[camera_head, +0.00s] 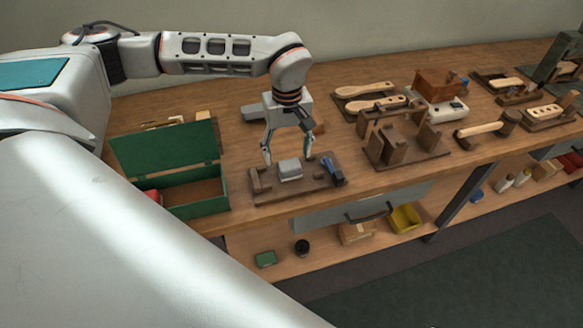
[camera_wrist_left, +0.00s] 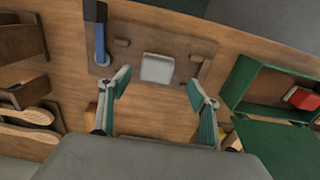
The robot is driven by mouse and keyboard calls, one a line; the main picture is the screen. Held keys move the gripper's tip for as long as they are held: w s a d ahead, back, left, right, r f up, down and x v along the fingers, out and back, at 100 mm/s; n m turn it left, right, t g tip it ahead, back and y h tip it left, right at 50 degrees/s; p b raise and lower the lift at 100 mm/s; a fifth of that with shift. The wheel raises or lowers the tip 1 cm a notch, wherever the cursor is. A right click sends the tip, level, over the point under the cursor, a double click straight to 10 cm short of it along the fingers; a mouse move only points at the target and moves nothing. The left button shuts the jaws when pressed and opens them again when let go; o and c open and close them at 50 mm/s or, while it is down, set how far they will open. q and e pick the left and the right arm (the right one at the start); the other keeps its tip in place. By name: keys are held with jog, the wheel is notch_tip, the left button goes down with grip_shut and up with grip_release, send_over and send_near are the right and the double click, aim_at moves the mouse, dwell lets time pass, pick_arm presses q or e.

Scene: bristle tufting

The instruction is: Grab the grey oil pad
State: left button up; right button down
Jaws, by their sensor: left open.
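The grey oil pad (camera_head: 290,168) is a small light-grey block on a dark wooden board (camera_head: 300,190) near the bench's front edge. It also shows in the left wrist view (camera_wrist_left: 157,69), between and beyond my open fingertips. My left gripper (camera_head: 288,160) is open and empty, pointing down just above and behind the pad, with a finger to either side. In the left wrist view the left gripper (camera_wrist_left: 160,88) does not touch the pad. My right gripper is in neither view.
A blue-handled tool (camera_head: 332,170) lies at the board's right end, and a wooden block (camera_head: 258,180) stands at its left. An open green box (camera_head: 185,197) is to the left. Wooden jigs (camera_head: 400,145) and brush handles stand to the right.

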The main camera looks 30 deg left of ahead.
aim_at(289, 162)
pick_arm(q)
jog(key=f, duration=0.4)
jog(key=w+f, duration=0.1)
jog(key=f, duration=0.1)
jog(key=shift+a, duration=0.15)
jog(key=c, duration=1.2)
